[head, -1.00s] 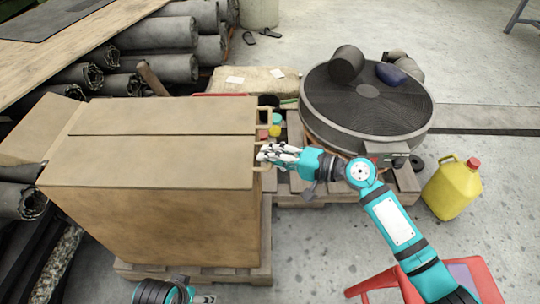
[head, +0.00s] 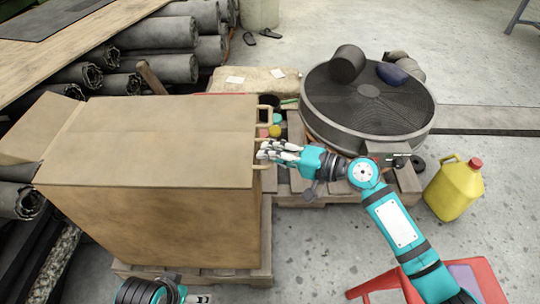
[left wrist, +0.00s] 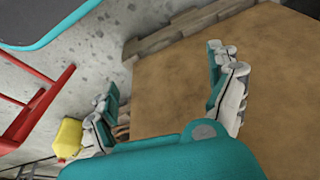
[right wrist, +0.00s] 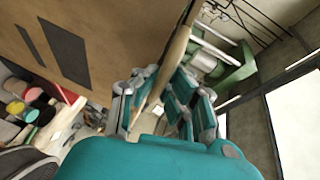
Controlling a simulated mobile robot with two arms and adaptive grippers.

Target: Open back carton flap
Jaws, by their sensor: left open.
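The big brown carton (head: 150,225) stands on a pallet at the left of the head view. Its top (head: 150,150) looks covered, with no dark seam visible. A left-side flap (head: 35,130) sticks outward. My right gripper (head: 264,150) is at the carton's right top edge. In the right wrist view its fingers (right wrist: 160,95) lie close together on either side of a cardboard edge (right wrist: 177,48); whether they pinch it I cannot tell. My left gripper, low in front of the carton in the head view, is open and empty in the left wrist view (left wrist: 168,95), facing the cardboard (left wrist: 170,85).
Dark sheet rolls (head: 160,32) are stacked behind and left of the carton. A round dark drum (head: 365,100) sits on a pallet to the right. A yellow jug (head: 453,190) and a red stool (head: 395,285) stand at the right. Open floor lies around the jug.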

